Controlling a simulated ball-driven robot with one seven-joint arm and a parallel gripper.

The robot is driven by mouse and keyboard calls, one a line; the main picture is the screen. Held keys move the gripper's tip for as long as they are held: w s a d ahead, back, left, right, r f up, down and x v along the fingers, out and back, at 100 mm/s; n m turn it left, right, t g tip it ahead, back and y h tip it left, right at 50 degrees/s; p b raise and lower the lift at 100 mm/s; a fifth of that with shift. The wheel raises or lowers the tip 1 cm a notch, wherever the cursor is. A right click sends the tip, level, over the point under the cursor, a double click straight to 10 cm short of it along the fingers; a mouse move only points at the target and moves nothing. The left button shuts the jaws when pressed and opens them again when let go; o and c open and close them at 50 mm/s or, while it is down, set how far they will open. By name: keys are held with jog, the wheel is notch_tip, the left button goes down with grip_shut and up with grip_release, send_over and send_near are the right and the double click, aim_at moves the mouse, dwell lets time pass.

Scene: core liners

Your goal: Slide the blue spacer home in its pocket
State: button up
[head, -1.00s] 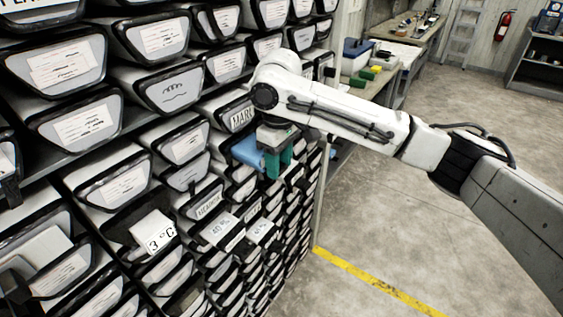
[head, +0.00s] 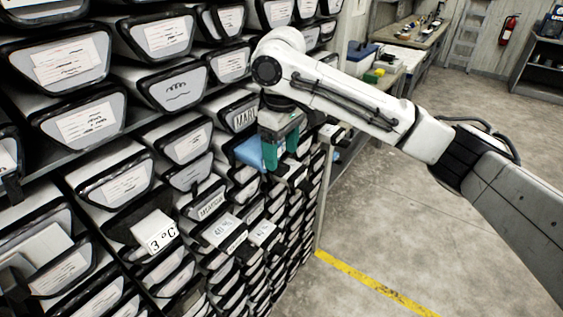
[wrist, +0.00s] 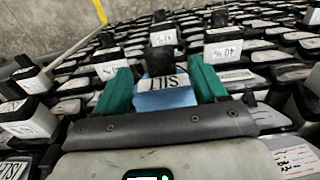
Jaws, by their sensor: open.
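The blue spacer (head: 249,153) shows in the head view as a light blue block at the front of the liner rack, just left of my gripper's green fingers. In the wrist view the blue spacer (wrist: 166,99) lies between the two fingers, below a white label with dark letters. My gripper (head: 281,158) is open, its fingers pointing down at the rack front. In the wrist view my gripper (wrist: 160,72) has one green finger on each side of the spacer, with no clear grip on it. The pocket is hidden; how deep the spacer sits cannot be told.
Core liners (head: 172,88) with labelled grey end faces fill the rack closely around my gripper. Several white tags, one reading 3 °C (head: 154,231), stick out below. A workbench (head: 420,40) stands behind. The floor (head: 400,220) to the right is clear.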

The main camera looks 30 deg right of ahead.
notch_tip(320, 180, up, 7)
jog(key=shift+b, duration=0.35)
jog(key=shift+s, duration=0.1)
dwell(0.4)
